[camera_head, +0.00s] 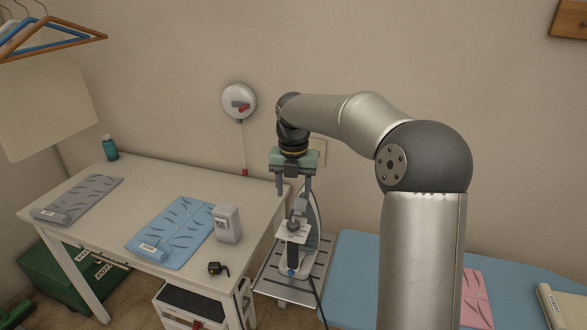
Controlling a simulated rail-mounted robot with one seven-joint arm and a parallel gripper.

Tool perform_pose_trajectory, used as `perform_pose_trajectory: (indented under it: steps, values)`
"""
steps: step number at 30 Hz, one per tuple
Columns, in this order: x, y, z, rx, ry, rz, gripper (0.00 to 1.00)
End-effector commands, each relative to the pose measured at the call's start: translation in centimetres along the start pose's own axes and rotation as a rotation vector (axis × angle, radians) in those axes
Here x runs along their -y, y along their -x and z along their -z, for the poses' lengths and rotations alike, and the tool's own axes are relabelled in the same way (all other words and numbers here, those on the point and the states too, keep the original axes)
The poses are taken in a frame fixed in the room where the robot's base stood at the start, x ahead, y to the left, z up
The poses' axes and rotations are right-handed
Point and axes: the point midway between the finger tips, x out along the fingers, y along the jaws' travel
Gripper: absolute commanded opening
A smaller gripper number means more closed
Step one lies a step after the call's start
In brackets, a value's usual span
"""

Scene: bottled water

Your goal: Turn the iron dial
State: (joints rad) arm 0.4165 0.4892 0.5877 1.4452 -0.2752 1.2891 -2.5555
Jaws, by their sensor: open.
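The iron (313,222) stands on its heel with its pointed soleplate up, on a metal shelf (281,292) beside the white table. A small dark knob that looks like the dial (293,224) shows on its near side, above a pale plate; its setting is too small to read. My gripper (294,193) hangs pointing down just above the iron, fingers apart, with nothing visible between them. The fingertips look close to the iron's top; I cannot tell whether they touch it. My gripper and arm hide part of the wall behind.
The white table (150,170) carries a blue folded cloth (178,230), a grey cloth (80,198), a white box (227,224), a small black item (217,269) and a teal bottle (110,148). A blue surface (365,270) lies right of the iron. A round wall unit (239,101) hangs behind.

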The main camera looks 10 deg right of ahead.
Motion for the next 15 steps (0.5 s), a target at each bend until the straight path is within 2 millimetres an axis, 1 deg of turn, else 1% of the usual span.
perform_pose_trajectory:
  steps: [1, 3, 6, 10, 15]
  values:
    - [-0.1, 1.2, 0.0, 0.005, 0.000, -0.002, 0.52]
    - [-0.1, 2.8, -0.1, 0.004, -0.001, -0.003, 0.52]
    - [-0.1, 4.6, 0.0, 0.003, 0.000, -0.002, 0.52]
    - [-0.1, 6.2, 0.0, 0.001, 0.001, -0.001, 0.52]
    - [0.0, 7.1, 0.0, 0.000, 0.001, 0.000, 0.52]
